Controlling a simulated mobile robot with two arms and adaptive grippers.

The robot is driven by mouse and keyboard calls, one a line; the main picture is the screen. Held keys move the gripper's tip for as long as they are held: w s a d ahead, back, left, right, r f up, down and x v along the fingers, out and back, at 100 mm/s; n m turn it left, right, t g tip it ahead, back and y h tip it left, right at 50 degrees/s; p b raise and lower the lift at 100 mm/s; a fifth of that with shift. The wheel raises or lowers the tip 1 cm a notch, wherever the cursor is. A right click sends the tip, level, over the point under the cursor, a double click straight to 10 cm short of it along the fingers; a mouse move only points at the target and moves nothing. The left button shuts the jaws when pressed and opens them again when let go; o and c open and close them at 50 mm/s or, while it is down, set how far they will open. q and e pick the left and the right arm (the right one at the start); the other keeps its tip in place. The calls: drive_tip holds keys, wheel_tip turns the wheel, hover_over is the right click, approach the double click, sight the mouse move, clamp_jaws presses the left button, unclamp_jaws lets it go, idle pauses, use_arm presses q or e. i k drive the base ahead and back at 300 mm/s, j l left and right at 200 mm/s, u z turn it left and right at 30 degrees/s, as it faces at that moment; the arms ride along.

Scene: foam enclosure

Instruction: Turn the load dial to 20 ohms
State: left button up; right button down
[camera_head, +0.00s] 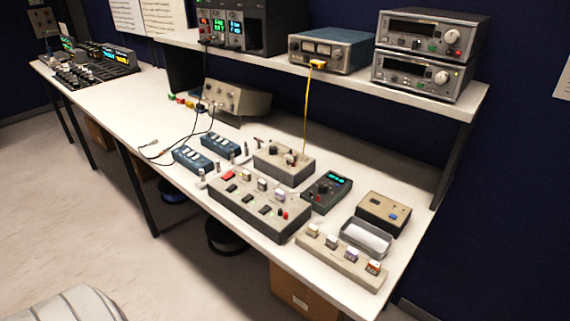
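I cannot tell which control is the load dial, as no ohm scale or label is legible. A grey sloped box (284,168) with dark knobs and switches on top stands in the middle of the bench, with a yellow cable above it. To its right is a dark handheld unit (327,191) with a small green display and a round control below it. A longer grey box (258,207) with red and dark switches sits in front.
The white bench (130,106) runs from far left to near right. A raised shelf (420,92) carries a blue-topped meter (330,50) and two stacked instruments. A metal tray (366,237), a beige box (383,212) and a block strip (342,255) crowd the right end. Open floor lies left.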

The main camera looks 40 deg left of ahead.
sight(273, 151)
drive_tip(key=j+u, duration=0.15)
drive_tip(key=u, duration=0.65)
